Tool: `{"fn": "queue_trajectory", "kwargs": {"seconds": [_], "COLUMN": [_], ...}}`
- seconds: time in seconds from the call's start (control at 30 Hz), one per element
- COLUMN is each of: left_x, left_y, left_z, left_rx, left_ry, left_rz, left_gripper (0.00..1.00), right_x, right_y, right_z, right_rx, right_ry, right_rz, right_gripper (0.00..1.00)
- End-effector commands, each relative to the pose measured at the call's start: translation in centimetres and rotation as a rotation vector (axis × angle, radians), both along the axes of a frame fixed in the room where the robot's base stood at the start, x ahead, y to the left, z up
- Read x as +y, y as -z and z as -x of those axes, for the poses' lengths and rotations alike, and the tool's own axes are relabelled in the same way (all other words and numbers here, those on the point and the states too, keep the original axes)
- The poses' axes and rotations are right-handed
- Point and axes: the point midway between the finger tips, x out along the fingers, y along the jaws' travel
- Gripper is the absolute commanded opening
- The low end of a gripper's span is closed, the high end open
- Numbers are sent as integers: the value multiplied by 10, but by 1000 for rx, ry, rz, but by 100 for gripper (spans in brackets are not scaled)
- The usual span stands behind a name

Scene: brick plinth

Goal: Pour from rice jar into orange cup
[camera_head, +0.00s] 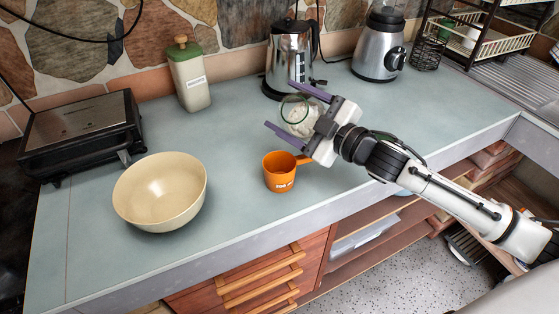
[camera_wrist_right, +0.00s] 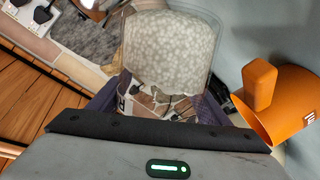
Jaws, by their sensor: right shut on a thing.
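The rice jar (camera_head: 303,121) is clear glass with a greenish rim and pale rice in it. My right gripper (camera_head: 280,105) is shut on it, with a purple finger along each side. The jar is behind the orange cup in the head view; whether it is tilted is hard to tell. In the right wrist view the jar (camera_wrist_right: 168,45) fills the top middle, between the fingers. The orange cup (camera_head: 279,178) stands upright on the counter, its handle to the right, apart from the jar. It also shows in the right wrist view (camera_wrist_right: 290,108). My left gripper is out of view.
A cream bowl (camera_head: 160,196) stands left of the cup. A black grill (camera_head: 82,133), a green-topped canister (camera_head: 189,78), a steel kettle (camera_head: 288,60) and a blender (camera_head: 382,48) line the back. A dish rack (camera_head: 490,42) is at the far right. The counter's front edge lies close to the cup.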

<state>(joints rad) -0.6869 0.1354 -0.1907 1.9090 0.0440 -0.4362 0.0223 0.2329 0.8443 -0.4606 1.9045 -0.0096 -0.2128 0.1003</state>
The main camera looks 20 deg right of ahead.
Motion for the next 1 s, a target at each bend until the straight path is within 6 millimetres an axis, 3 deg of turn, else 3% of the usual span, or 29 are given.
{"fn": "queue_trajectory", "kwargs": {"seconds": [1.0], "left_x": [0], "left_y": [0], "left_z": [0], "left_rx": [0], "left_ry": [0], "left_rz": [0], "left_gripper": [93], "right_x": [0], "right_y": [-9], "right_z": [-1], "right_rx": [-44], "right_ry": [-1], "right_rz": [56], "right_gripper": [28]}}
